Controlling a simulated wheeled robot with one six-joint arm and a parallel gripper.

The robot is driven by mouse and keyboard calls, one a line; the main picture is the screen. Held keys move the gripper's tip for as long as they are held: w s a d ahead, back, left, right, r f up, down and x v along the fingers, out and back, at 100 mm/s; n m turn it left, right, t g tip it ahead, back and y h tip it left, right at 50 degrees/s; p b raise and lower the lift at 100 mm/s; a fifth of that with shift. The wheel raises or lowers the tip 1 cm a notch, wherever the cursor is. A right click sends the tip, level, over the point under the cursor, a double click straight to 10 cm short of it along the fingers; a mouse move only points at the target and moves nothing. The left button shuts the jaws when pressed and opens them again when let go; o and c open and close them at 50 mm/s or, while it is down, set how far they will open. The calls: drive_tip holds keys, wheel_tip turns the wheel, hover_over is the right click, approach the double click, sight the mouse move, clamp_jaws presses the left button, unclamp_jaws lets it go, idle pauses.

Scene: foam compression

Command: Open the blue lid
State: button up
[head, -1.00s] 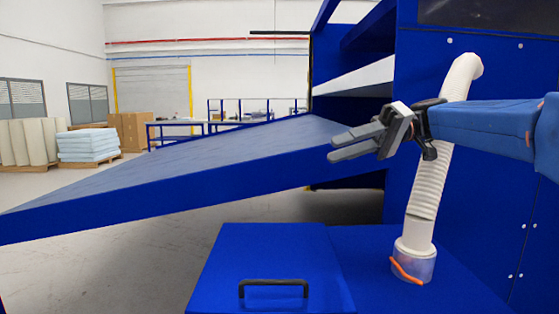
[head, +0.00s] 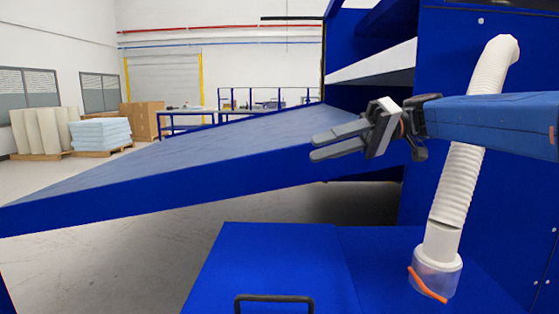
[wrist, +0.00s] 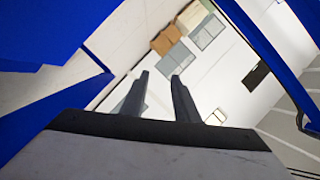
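The blue lid (head: 275,262) lies flat and closed at the bottom of the head view, with a black bar handle (head: 273,299) near its front edge, partly cut off by the picture's lower edge. My gripper (head: 315,147) is above and beyond the lid, in front of the sloped blue panel, pointing left. Its two grey fingers are apart with nothing between them. In the wrist view the fingers (wrist: 158,85) also show a gap, with only the far wall and boxes behind. The lid is not in the wrist view.
A white ribbed hose (head: 466,180) rises from a clear collar (head: 436,277) right of the lid. A large sloped blue panel (head: 170,187) spans the middle. A blue machine cabinet (head: 440,50) stands at right. Foam stacks (head: 100,135) and cartons are far left.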

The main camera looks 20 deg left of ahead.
drive_tip(key=x, duration=1)
drive_tip(key=shift+c, duration=0.7)
clamp_jaws()
idle(0.6)
drive_tip(key=shift+o, duration=0.7)
unclamp_jaws()
drive_tip(key=v, duration=1.7)
drive_tip(key=shift+d, duration=0.2)
